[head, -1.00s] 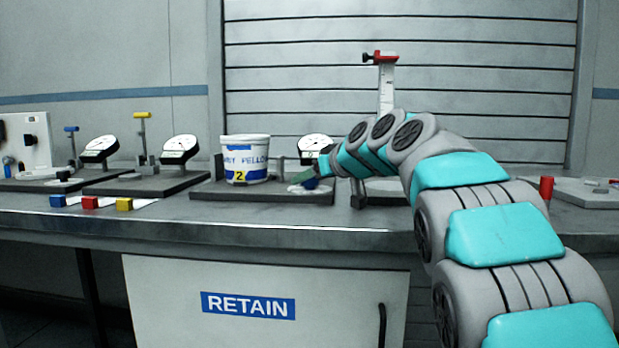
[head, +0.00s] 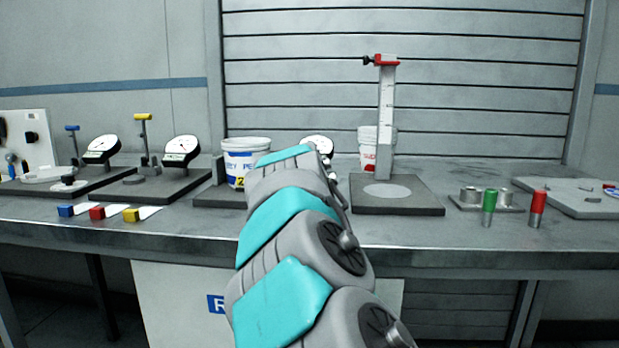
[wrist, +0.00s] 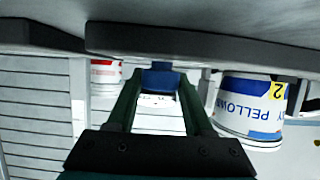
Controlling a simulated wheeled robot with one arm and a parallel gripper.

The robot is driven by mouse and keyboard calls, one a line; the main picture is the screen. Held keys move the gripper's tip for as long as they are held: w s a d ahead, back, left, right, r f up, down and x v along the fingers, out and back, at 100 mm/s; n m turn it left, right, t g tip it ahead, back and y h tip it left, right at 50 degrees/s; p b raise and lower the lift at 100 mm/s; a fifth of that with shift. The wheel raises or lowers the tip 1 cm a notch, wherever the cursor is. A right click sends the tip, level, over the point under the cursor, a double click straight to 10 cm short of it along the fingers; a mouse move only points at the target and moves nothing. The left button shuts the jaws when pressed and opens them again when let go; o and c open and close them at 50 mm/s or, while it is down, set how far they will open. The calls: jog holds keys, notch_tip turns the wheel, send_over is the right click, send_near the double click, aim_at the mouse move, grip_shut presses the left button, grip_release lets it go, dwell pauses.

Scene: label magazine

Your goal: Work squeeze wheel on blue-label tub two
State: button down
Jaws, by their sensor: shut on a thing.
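The white tub (head: 240,158) with a blue label and a yellow 2 tag stands on a dark base (head: 207,198) on the bench. My arm hides its lower right part in the head view. In the wrist view, which is upside down, the tub (wrist: 248,108) hangs at the right, beside my gripper. My gripper (wrist: 159,77) is shut on a blue wheel (wrist: 160,78) close to the base's plate. The gripper and wheel are hidden behind my arm in the head view.
A dial gauge (head: 318,146) shows behind my arm. To the right are a red-labelled tub (head: 372,152), a tall post with a red top (head: 387,110) and green (head: 489,205) and red (head: 538,205) cylinders. Coloured blocks (head: 97,212) lie at the front left.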

jog(key=shift+a+m+g+h, duration=0.1)
jog(key=shift+m+g+h, duration=0.4)
jog(key=shift+m+h, duration=1.55)
jog(key=shift+a+m+h, duration=0.1)
jog(key=shift+m+h, duration=0.15)
jog(key=shift+h, duration=0.2)
jog(key=shift+m+g+h, duration=0.5)
jog(key=shift+h, duration=0.1)
jog(key=shift+f+m+g+h, duration=0.15)
jog(key=shift+m+g+h, duration=0.95)
jog(key=shift+m+h, duration=0.3)
jog(key=shift+d+m+h, duration=0.2)
jog(key=shift+m+h, duration=0.1)
jog(key=shift+m, duration=0.1)
jog(key=shift+c, duration=1.5)
grip_release()
jog(key=shift+r, duration=0.2)
